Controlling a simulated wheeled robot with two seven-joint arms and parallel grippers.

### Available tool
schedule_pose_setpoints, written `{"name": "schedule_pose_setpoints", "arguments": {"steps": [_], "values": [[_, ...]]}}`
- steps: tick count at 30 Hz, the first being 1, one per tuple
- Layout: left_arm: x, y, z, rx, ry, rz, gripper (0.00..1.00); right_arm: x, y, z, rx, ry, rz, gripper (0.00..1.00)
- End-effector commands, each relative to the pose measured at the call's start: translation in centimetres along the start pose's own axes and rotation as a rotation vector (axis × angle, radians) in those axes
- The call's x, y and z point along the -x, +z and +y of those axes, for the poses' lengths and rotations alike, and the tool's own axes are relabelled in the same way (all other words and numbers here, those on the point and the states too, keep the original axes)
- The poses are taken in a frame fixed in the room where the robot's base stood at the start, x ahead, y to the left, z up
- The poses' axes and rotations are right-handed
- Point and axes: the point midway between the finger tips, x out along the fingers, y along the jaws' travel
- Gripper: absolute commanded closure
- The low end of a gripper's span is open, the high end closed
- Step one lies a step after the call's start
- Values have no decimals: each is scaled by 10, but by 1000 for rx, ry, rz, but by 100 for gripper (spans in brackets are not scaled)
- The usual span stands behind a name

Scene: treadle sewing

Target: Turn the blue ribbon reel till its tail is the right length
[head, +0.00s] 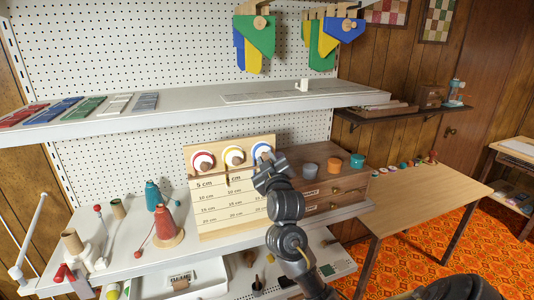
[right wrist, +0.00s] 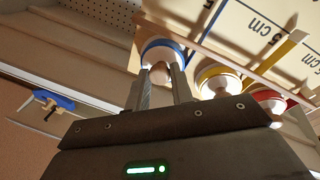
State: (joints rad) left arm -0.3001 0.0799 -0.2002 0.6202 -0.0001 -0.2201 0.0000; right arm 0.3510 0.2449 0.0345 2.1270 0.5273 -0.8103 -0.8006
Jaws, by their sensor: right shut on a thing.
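The blue ribbon reel (head: 261,148) is at the right end of a wooden board with printed cm marks (head: 215,218). A red reel (head: 203,160) and a yellow reel (head: 233,154) sit to its left. My right gripper (head: 266,166) is at the blue reel and hides its lower part. In the right wrist view my right gripper (right wrist: 160,88) is shut on the wooden knob (right wrist: 160,72) of the blue reel (right wrist: 162,44). My left gripper is not in view.
A wooden drawer box (head: 335,190) with several colored spools on top stands right of the board. A red cone spool (head: 165,222) and a teal one (head: 153,195) stand to the left. A white shelf (head: 200,112) runs above the reels.

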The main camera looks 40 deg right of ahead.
Motion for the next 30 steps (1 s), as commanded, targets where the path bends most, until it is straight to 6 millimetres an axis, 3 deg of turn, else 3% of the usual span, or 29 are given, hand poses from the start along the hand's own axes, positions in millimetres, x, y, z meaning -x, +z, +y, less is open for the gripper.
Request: {"name": "schedule_pose_setpoints", "arguments": {"steps": [1, 12, 30], "values": [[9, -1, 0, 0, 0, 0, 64, 0, -4, 2, -45, 1, -9, 100], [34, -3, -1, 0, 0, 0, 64, 0, -3, 1, -391, 10, -68, 100], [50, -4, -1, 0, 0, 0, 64, 0, -2, 1, -838, 22, -141, 100]]}}
